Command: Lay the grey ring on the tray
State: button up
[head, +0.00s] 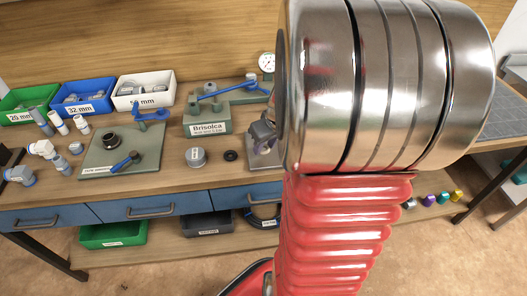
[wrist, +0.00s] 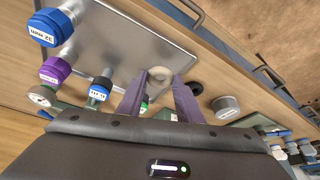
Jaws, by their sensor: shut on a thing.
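The grey ring (wrist: 160,74), pale grey, sits between the fingertips of my gripper (wrist: 160,82) in the wrist view. My gripper is shut on it. The ring overlaps the lower right part of the silver tray (wrist: 125,45) in this view; I cannot tell whether it touches the tray. In the head view, a small part of the tray (head: 262,158) shows on the bench, and my arm hides the rest of it. The ring cannot be made out in the head view.
A black ring (head: 231,155) and a grey cap (head: 196,157) lie left of the tray in the head view. The Brisolca block (head: 207,122) stands behind them. In the wrist view, blue-collared (wrist: 50,27) and purple-collared (wrist: 55,69) fittings stand by the tray's left edge.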

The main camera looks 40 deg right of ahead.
aim_at(267, 151)
jog(key=shift+f, duration=0.15)
jog(key=shift+f, duration=1.8)
jog(key=shift+f, duration=0.1)
jog(key=o, duration=0.7)
jog(key=shift+v, duration=6.1)
